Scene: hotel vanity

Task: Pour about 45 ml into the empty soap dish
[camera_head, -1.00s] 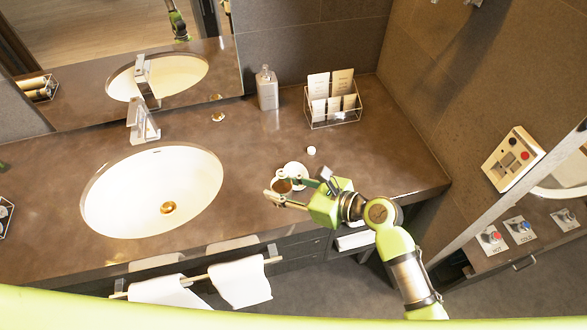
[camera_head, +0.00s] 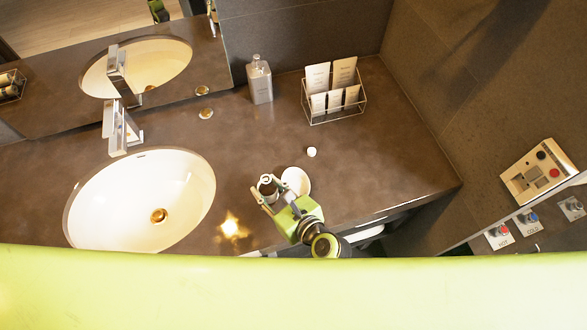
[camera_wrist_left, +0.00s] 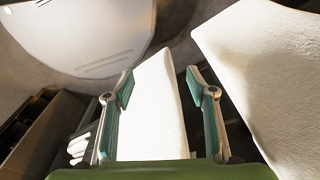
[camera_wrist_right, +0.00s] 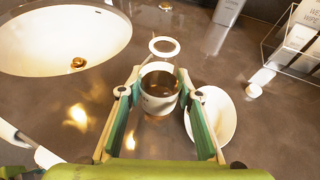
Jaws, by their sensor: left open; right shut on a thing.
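A round white dish (camera_head: 296,181), likely the soap dish, lies on the counter just right of the cup. It also shows in the right wrist view (camera_wrist_right: 222,118), partly behind a finger, and no contents can be made out. My left gripper (camera_wrist_left: 158,90) is open, with a hanging white towel (camera_wrist_left: 156,115) showing between its fingers; contact cannot be told.
The sink (camera_head: 140,200) is at the left with its faucet (camera_head: 120,130). A grey dispenser bottle (camera_head: 259,80) and a wire rack of cards (camera_head: 335,95) stand at the back. A small white cap (camera_head: 312,152) lies behind the dish. The right counter is clear.

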